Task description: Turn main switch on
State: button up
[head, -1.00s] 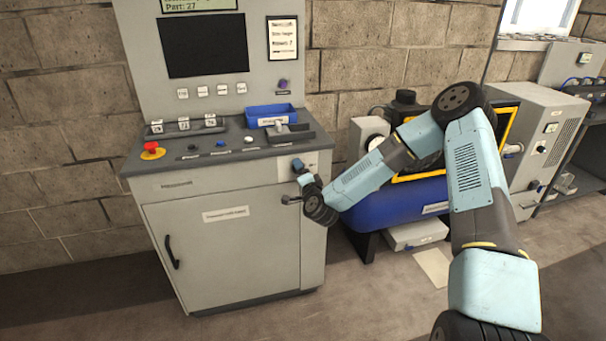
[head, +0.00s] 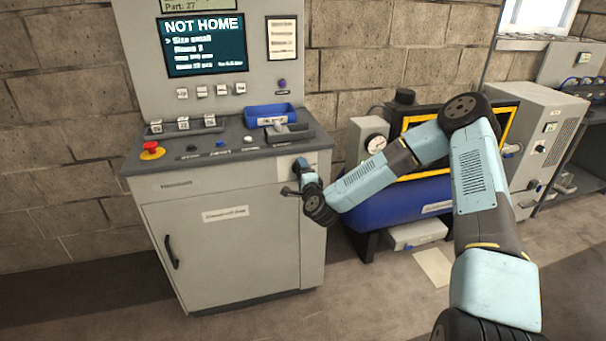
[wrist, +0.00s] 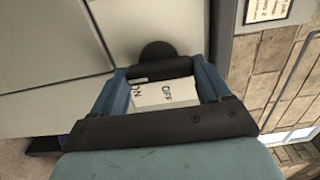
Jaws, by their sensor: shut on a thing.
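The main switch is on the upper right front of the grey control cabinet (head: 225,250). My gripper (head: 299,168) is at the cabinet front and shut on the switch. The fingers hide most of the switch in the head view. The cabinet's screen (head: 203,46) is lit and reads NOT HOME, with smaller lines below.
A red emergency button (head: 152,147), small buttons and a blue tray (head: 270,115) are on the console top. A blue tank (head: 385,205) stands right of the cabinet, close behind my arm. Open floor lies in front of the cabinet.

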jog(key=shift+w+d+f, duration=0.1)
jog(key=shift+d+f, duration=0.05)
jog(key=shift+d, duration=0.1)
jog(key=o, duration=1)
jog(key=shift+a, duration=0.15)
jog(key=v, duration=1.3)
jog(key=shift+s, duration=0.4)
